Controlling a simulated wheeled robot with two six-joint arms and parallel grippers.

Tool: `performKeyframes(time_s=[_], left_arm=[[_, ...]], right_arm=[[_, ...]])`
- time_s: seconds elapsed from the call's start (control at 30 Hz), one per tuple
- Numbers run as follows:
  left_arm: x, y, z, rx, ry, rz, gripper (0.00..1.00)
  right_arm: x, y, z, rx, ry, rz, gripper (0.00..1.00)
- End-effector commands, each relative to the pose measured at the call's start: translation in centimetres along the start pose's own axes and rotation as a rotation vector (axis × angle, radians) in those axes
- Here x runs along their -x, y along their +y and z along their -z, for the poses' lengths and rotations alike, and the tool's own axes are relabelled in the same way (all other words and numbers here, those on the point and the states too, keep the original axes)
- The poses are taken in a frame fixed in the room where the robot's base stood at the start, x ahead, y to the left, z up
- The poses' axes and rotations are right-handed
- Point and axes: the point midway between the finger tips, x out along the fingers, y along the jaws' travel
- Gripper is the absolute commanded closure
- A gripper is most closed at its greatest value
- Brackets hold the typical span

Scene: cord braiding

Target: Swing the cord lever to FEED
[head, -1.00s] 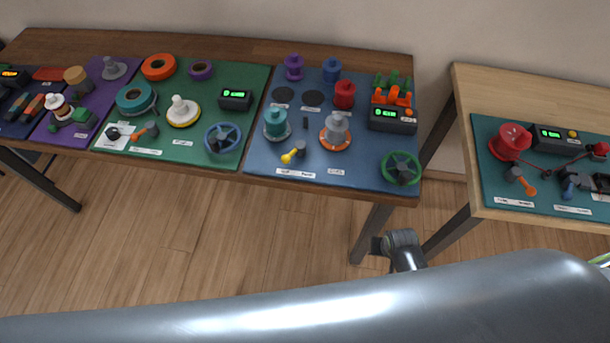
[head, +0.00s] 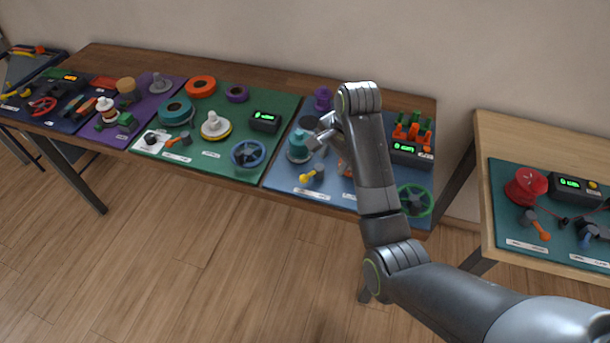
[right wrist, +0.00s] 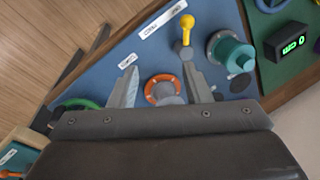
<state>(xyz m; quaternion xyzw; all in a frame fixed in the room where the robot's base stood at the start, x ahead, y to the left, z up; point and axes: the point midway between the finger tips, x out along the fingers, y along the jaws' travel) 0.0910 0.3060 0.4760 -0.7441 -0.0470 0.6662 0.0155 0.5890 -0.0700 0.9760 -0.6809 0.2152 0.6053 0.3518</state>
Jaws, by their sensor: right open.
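A yellow-handled lever (head: 311,174) is at the front of the blue mat (head: 283,186). White labels lie in front of it, too small to read. In the right wrist view the yellow lever (right wrist: 187,25) stands upright in the picture, near the top, beyond the fingers. My right gripper (head: 321,137) is above the blue mat, behind the lever in the head view. In the right wrist view it is open (right wrist: 162,84) and empty, apart from the lever. A grey spool with an orange base (right wrist: 163,90) shows between its fingers. My left gripper is out of view.
A teal spool (head: 299,147) stands near the lever; it shows in the wrist view too (right wrist: 232,54). A green handwheel (head: 414,200) is at the right. My right arm hides part of the mat. Orange levers sit on the green mat (head: 216,170) and the right table's mat (head: 510,222).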

Motion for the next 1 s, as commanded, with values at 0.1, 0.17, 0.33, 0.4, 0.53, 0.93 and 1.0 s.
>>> performKeyframes(time_s=[0.1,0.17,0.33,0.4,0.53,0.93,1.0], left_arm=[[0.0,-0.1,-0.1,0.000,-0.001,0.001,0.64],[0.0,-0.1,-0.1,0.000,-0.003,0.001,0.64],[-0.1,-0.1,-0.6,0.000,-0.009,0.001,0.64],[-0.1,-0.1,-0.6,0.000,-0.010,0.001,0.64],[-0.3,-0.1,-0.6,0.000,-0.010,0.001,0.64],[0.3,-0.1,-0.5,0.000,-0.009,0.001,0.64],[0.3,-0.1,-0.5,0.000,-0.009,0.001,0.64]], right_arm=[[2.5,-3.5,-1.1,-0.035,-0.006,-0.013,0.56],[3.4,-4.5,-1.5,-0.051,-0.007,-0.021,0.56],[4.2,-5.8,-2.1,-0.073,-0.008,-0.033,0.56],[3.8,-5.8,-2.1,-0.075,-0.008,-0.035,0.56],[1.9,-5.6,-2.1,-0.075,-0.009,-0.037,0.56],[-6.4,-5.3,-2.2,-0.074,-0.009,-0.036,0.56],[-7.7,-5.3,-2.2,-0.074,-0.009,-0.036,0.56]])
